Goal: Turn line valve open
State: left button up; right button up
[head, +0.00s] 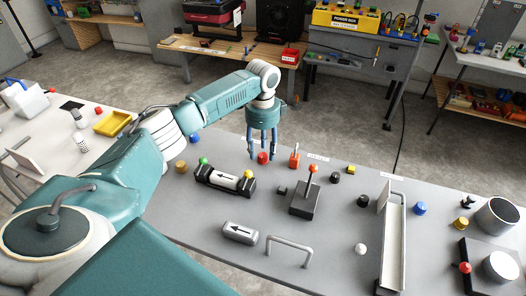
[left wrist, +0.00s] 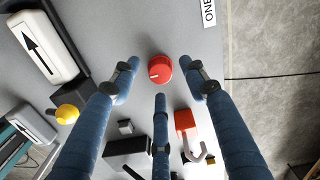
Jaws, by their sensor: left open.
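A red round knob (head: 262,158) with a white mark stands on the grey table. It shows in the left wrist view (left wrist: 159,69) at the upper middle. My left gripper (head: 262,150) points down over the knob with its three blue fingers spread. In the left wrist view, the fingertips (left wrist: 159,67) stand around the knob, with no clear contact. An orange-red piece (head: 294,157) stands just right of the gripper. A red-tipped lever (head: 313,171) rises from a dark box. I cannot tell from any readable label which part is the line valve. My right gripper is not in view.
A white arrow-marked cylinder with black ends (head: 224,179) lies left of the lever box (head: 304,202). A grey arrow-marked block (head: 240,232), a metal handle (head: 289,247) and a long trough (head: 394,245) are nearer. Several small coloured knobs stand around. The table's far edge is close behind the gripper.

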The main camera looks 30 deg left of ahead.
pick_arm(q)
jog(key=shift+f, duration=1.1)
grip_shut()
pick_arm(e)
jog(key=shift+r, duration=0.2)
